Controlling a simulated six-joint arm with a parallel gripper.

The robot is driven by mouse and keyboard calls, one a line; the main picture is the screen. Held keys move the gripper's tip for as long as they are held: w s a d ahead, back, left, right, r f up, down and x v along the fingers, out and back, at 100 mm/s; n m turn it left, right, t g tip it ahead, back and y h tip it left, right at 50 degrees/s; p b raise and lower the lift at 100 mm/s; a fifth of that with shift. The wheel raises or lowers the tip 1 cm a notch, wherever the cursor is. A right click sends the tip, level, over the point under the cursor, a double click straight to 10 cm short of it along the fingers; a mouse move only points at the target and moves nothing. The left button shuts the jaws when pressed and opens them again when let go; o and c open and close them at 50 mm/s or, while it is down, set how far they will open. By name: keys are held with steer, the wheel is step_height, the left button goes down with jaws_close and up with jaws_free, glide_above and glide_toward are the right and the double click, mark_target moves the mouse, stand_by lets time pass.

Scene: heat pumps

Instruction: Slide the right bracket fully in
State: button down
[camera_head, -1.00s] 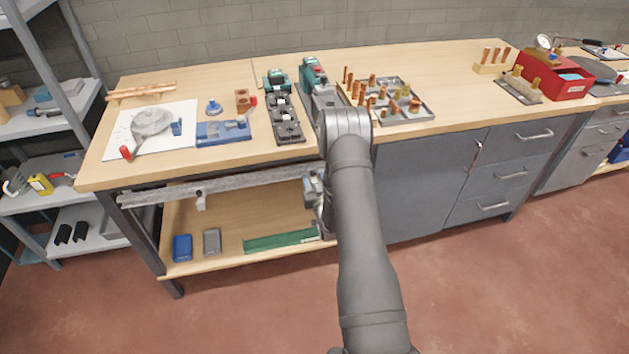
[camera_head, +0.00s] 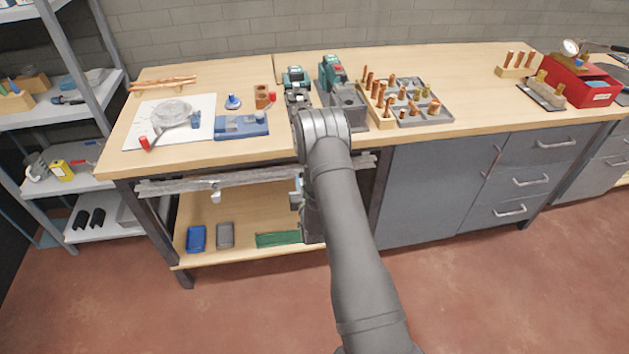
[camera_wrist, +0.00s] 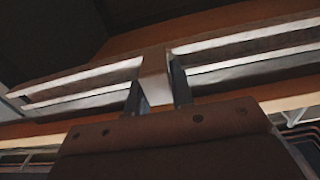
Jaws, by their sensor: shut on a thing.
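A long grey slotted rail (camera_head: 250,178) runs under the front edge of the workbench. A small white bracket (camera_head: 215,196) hangs from it towards its left part. The right bracket (camera_wrist: 155,82) shows in the wrist view as a pale block between the fingers of my gripper (camera_wrist: 158,93), against the rail (camera_wrist: 235,62). My gripper is shut on it. In the head view my arm hides this bracket and most of the gripper, so how far it sits in the rail cannot be told.
The workbench (camera_head: 190,155) top lies just above the rail. On the shelf below are a blue box (camera_head: 196,238), a grey box (camera_head: 225,235) and a green strip (camera_head: 278,239). A grey cabinet (camera_head: 430,185) stands right of the rail's end. The floor in front is clear.

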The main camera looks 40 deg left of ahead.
steer(key=shift+s+a, duration=0.25)
steer(key=shift+a, duration=0.05)
steer(key=c, duration=1.2)
jaws_free()
steer(key=shift+c, duration=0.2)
steer(key=shift+d, duration=0.15)
steer(key=shift+s+d, duration=0.15)
steer(key=v, duration=1.6)
steer(key=shift+s+d, duration=0.3)
steer(key=shift+w+a+r, duration=0.1)
